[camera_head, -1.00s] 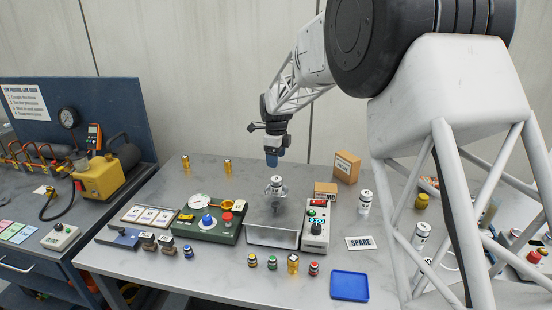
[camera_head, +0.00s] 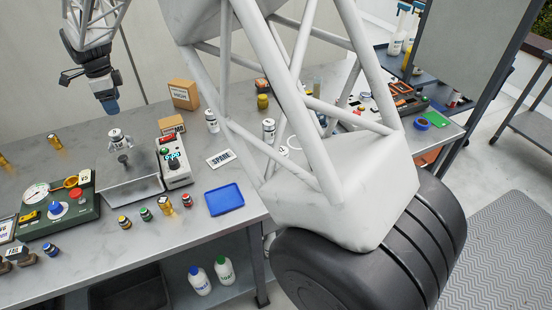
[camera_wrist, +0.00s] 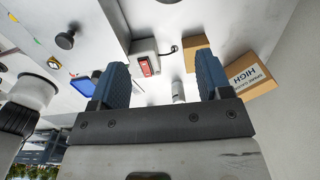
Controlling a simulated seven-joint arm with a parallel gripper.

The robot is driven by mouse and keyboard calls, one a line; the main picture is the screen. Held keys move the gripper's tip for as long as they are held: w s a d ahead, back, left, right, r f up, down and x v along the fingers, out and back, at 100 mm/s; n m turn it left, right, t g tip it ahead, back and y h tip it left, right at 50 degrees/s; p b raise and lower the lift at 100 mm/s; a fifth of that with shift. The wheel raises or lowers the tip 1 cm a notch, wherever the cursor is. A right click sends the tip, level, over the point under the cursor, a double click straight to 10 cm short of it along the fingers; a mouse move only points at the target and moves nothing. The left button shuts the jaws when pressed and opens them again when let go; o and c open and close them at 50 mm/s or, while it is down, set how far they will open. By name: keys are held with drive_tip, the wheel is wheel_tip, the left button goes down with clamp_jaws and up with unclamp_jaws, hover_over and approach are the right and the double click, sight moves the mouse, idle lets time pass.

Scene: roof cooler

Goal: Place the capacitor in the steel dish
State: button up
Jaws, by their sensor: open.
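Several white-and-silver labelled cylinders look like capacitors. One (camera_head: 115,136) sits upright on the steel fixture, one (camera_head: 212,121) stands beside the small carton, and one (camera_head: 269,130) stands farther right near my arm's struts. I cannot tell which one the task means. A pale round rim (camera_head: 293,143), possibly the steel dish, is partly hidden behind the struts. My gripper (camera_head: 110,105) is above the back of the bench, pointing down. In the wrist view its blue fingers (camera_wrist: 163,82) are apart and empty. A white cylinder (camera_wrist: 178,91) shows beyond, between them.
Cartons (camera_head: 184,94) stand at the back of the bench. A blue tray (camera_head: 224,199), a SPARE card (camera_head: 221,158) and small coloured cylinders (camera_head: 146,214) are at the front. Bare bench lies around the card.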

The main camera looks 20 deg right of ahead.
drive_tip(key=s+d+r+n+t, duration=0.1)
drive_tip(key=s+d+r+n, duration=0.35)
drive_tip(key=s+d, duration=0.6)
drive_tip(key=s+d+r+n, duration=0.4)
drive_tip(key=s+d+r, duration=0.2)
drive_tip(key=s+d, duration=0.5)
drive_tip(key=s+d+f+n, duration=0.1)
drive_tip(key=s+d+n, duration=0.2)
drive_tip(key=s, duration=0.6)
drive_tip(key=s+d+f+n+t, duration=0.1)
drive_tip(key=s+d+n, duration=0.2)
drive_tip(key=s, duration=0.6)
drive_tip(key=s+d+f+n, duration=0.2)
drive_tip(key=s+d+n, duration=0.1)
drive_tip(key=s, duration=0.6)
drive_tip(key=shift+s+d, duration=0.15)
drive_tip(key=shift+d, duration=0.05)
